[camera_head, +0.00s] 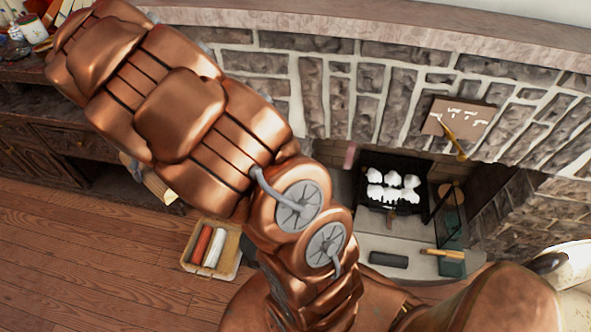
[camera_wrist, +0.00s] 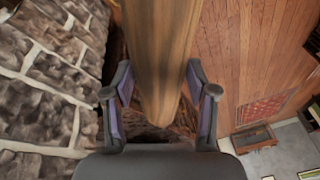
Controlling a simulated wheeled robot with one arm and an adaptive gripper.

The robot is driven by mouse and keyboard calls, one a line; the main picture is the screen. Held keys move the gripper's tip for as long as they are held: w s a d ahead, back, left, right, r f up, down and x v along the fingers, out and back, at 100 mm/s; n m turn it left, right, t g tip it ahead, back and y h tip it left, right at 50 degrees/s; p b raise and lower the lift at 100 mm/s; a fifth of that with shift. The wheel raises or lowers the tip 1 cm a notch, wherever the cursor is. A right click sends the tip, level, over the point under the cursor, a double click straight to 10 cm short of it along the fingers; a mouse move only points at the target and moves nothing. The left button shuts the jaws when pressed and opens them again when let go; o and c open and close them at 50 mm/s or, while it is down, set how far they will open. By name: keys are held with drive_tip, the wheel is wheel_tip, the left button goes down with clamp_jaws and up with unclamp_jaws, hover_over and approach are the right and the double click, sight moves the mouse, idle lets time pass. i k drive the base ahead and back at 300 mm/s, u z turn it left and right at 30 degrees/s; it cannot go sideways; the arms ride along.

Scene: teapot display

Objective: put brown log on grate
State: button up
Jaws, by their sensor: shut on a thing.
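A brown log (camera_wrist: 160,50) with lengthwise grain fills the upper middle of the wrist view. My gripper (camera_wrist: 162,105) is shut on it, with one dark finger on each side and the log's rounded near end between them. In the head view, my copper arm hides the gripper and I cannot make out the log. The black grate (camera_head: 376,216) stands inside the stone fireplace, right of centre in the head view. Several white lumps (camera_head: 393,180) lie on it. The grate is not visible in the wrist view.
A stone wall (camera_wrist: 50,90) rises on the left in the wrist view. A pale hearth slab (camera_head: 405,245) holds a dark block (camera_head: 388,259) and a yellow-handled item (camera_head: 442,252). A box (camera_head: 190,268) with red and white rolls stands on the wooden floor (camera_head: 110,265).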

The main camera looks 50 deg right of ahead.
sight(393, 187)
drive_tip(key=z, duration=0.75)
drive_tip(key=k, duration=0.7)
drive_tip(key=z, duration=1.2)
drive_tip(key=k, duration=0.2)
drive_tip(key=z, duration=0.15)
